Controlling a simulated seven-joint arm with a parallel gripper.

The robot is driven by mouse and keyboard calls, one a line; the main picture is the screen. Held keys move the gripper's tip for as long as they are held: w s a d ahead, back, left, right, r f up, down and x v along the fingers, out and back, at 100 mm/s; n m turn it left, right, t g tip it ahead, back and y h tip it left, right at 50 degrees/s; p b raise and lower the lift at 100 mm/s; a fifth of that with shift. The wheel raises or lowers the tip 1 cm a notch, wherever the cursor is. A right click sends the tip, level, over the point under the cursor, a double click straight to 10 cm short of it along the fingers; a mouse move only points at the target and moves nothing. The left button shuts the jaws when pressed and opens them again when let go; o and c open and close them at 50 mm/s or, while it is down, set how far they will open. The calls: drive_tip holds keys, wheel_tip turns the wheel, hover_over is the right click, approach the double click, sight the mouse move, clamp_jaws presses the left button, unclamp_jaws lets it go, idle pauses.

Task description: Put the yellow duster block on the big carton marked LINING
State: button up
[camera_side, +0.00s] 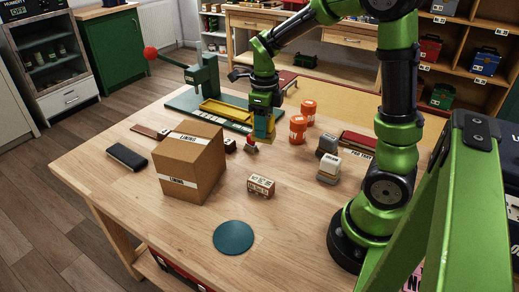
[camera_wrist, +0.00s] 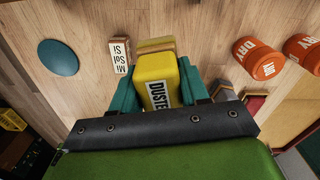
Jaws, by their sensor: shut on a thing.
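The yellow duster block (camera_wrist: 158,78), marked DUSTER, sits between the teal fingers of my gripper (camera_wrist: 158,88) in the wrist view. My gripper is shut on it. In the side view my gripper (camera_side: 263,112) points down with the block (camera_side: 263,130) at its lower end. It is behind and to the right of the carton, apart from it; its exact height over the table is hard to tell. The big brown carton (camera_side: 205,172) with LINING labels stands closed on the table, left of centre. Its top is bare apart from a label strip. It does not show in the wrist view.
A green press (camera_side: 204,78) with a red knob and a yellow tray (camera_side: 224,114) stand behind the carton. Orange jars (camera_side: 298,130) and grey blocks (camera_side: 328,168) are to the right. A small lettered block (camera_side: 261,186) and a teal disc (camera_side: 233,237) lie in front.

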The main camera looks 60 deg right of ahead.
drive_tip(key=s+a+r+n, duration=0.1)
drive_tip(key=a+r+n, duration=0.1)
drive_tip(key=a+r, duration=0.9)
hover_over(188, 139)
wheel_tip(188, 139, down, 4)
drive_tip(key=shift+s+d+r, duration=0.15)
drive_tip(key=shift+w+f, duration=0.2)
drive_tip(key=shift+w, duration=0.1)
drive_tip(key=shift+s+f, duration=0.1)
drive_tip(key=shift+f, duration=1.5)
drive_tip(key=shift+f, duration=0.1)
drive_tip(key=o, duration=1.1)
